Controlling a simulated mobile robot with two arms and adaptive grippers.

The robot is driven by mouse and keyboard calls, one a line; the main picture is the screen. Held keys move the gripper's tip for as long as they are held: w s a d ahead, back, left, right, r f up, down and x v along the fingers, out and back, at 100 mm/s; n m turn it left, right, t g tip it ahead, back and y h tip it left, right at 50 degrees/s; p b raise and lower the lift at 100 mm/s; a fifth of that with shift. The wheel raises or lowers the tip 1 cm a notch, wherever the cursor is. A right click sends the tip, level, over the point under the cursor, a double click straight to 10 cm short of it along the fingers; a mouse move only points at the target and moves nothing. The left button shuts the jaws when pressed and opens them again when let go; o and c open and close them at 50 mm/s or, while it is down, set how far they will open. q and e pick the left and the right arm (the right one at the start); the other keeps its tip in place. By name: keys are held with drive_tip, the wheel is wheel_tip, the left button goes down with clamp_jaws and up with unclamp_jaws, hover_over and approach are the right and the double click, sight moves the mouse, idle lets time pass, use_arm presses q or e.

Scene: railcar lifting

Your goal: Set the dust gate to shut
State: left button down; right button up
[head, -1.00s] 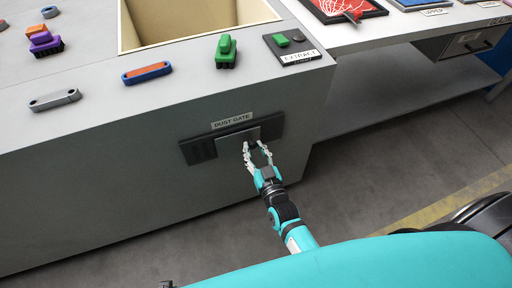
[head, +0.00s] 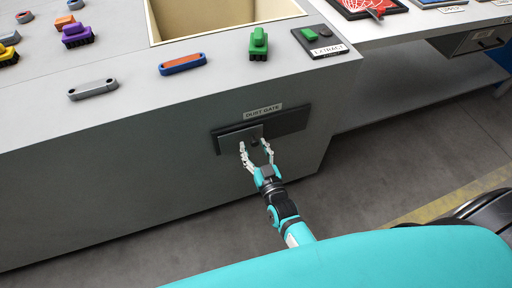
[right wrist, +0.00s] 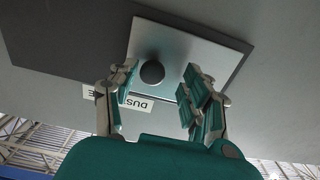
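The dust gate is a grey sliding plate (head: 231,140) with a dark round knob (head: 254,142), set on a dark track (head: 288,121) on the front of the grey bench. The plate sits at the left end of the track, and the track's right part is bare. In the right wrist view the plate (right wrist: 195,48) and knob (right wrist: 152,72) show close up. My right gripper (head: 256,148) is open, with its fingers apart on either side of the knob. In the wrist view the left-hand finger is close to the knob; contact is unclear. My left gripper is not in view.
A "DUST GATE" label (head: 263,111) is above the track. On the bench top are a green brush (head: 258,45), an orange-blue bar (head: 182,64), a grey bar (head: 93,90) and an extract switch panel (head: 320,41). The floor before the bench is clear.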

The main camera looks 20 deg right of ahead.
drive_tip(key=shift+d, duration=0.1)
drive_tip(key=shift+s+f, duration=0.1)
drive_tip(key=shift+s, duration=0.4)
drive_tip(key=s, duration=1.1)
drive_tip(key=shift+d, duration=0.2)
